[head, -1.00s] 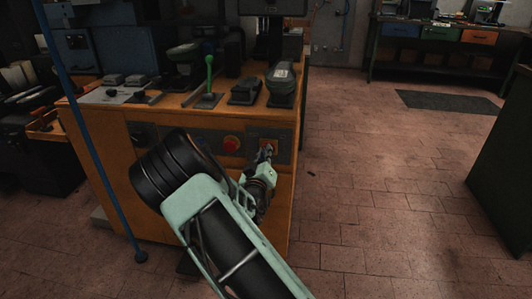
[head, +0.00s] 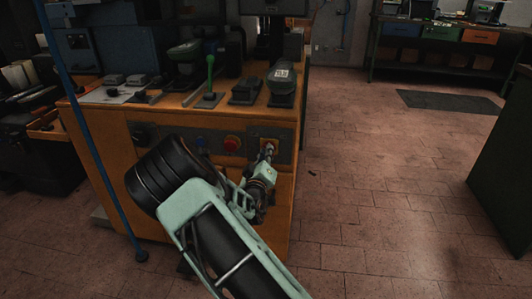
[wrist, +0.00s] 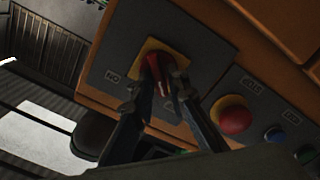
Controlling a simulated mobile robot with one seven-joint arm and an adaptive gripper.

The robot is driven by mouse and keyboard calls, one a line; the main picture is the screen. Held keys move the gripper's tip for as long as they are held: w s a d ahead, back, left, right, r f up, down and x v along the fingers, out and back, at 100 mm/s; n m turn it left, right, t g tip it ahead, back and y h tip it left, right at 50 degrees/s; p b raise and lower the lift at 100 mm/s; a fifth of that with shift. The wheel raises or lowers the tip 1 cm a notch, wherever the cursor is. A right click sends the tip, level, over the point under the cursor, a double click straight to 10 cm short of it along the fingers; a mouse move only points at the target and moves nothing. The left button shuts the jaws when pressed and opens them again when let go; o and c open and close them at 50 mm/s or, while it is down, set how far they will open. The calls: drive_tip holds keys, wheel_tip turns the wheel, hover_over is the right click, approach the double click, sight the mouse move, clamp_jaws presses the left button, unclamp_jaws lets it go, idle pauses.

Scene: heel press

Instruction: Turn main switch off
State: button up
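The main switch has a red handle (wrist: 154,66) on a yellow plate, set in a grey panel in the wrist view. A label by the plate (wrist: 112,75) reads ON, turned upside down. In the head view the switch's plate (head: 269,143) shows at the right end of the orange cabinet's front, partly covered by my gripper (head: 266,153). The fingers hide the handle's lower part.
A red mushroom button (wrist: 231,115) on a yellow base sits beside the switch, with a blue button (wrist: 274,134) and a green one beyond. Tools and a green lever (head: 210,74) stand on the orange cabinet (head: 112,140).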

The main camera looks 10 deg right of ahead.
drive_tip(key=shift+o, duration=1.1)
drive_tip(key=v, duration=1.2)
drive_tip(key=shift+r, duration=0.1)
